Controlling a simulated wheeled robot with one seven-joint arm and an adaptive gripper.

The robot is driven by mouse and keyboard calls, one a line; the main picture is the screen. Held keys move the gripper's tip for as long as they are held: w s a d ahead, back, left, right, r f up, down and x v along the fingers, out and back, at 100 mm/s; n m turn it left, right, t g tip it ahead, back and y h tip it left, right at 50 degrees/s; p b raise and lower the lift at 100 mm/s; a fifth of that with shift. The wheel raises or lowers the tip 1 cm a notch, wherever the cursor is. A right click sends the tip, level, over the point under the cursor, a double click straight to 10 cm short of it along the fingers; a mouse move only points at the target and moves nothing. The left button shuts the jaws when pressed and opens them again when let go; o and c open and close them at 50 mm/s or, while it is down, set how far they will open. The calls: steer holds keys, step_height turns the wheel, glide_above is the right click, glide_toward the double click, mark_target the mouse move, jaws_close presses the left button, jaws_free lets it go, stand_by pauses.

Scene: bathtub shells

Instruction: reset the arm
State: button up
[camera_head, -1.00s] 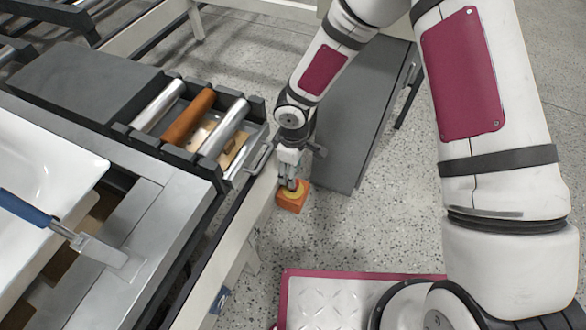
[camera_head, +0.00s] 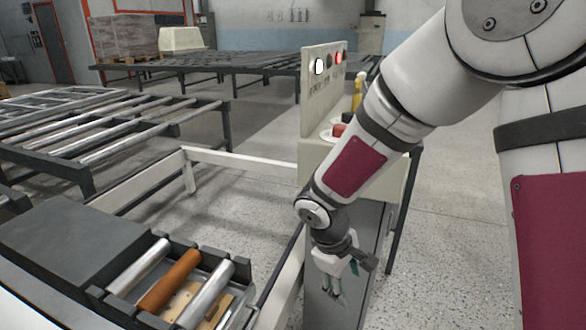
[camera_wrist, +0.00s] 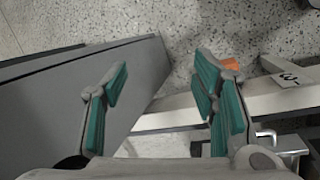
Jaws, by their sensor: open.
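My gripper (camera_head: 338,290) hangs at the end of the arm, in front of the grey cabinet side, with its fingers pointing down. In the wrist view my gripper (camera_wrist: 163,78) has its two teal-padded fingers spread wide with nothing between them. A small orange patch (camera_wrist: 231,63) shows just behind the right finger in the wrist view. Most of it is hidden, so I cannot tell its full shape. In the head view no orange block shows near the gripper.
A grey cabinet (camera_head: 330,303) stands directly behind the gripper; a panel with buttons (camera_head: 325,75) rises above it. A dark tray with metal and orange rollers (camera_head: 168,280) is at lower left. A pale frame rail (camera_head: 240,160) and roller conveyors (camera_head: 90,135) lie beyond. Speckled floor is open at right.

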steer(key=s+d+r+m, duration=0.3)
steer(key=s+d+r, duration=0.2)
steer(key=s+r, duration=0.25)
steer(key=s+d+r+m, duration=0.35)
steer(key=s+r, duration=0.25)
steer(key=r, duration=0.2)
steer(key=s+a+r+m+y, duration=0.1)
steer(key=s+r+m+y, duration=0.25)
steer(key=s, duration=1.35)
step_height(320, 180, up, 29)
steer(key=t+p, duration=0.3)
steer(key=p, duration=2.4)
steer(key=shift+d, duration=0.3)
steer(key=shift+w, duration=0.1)
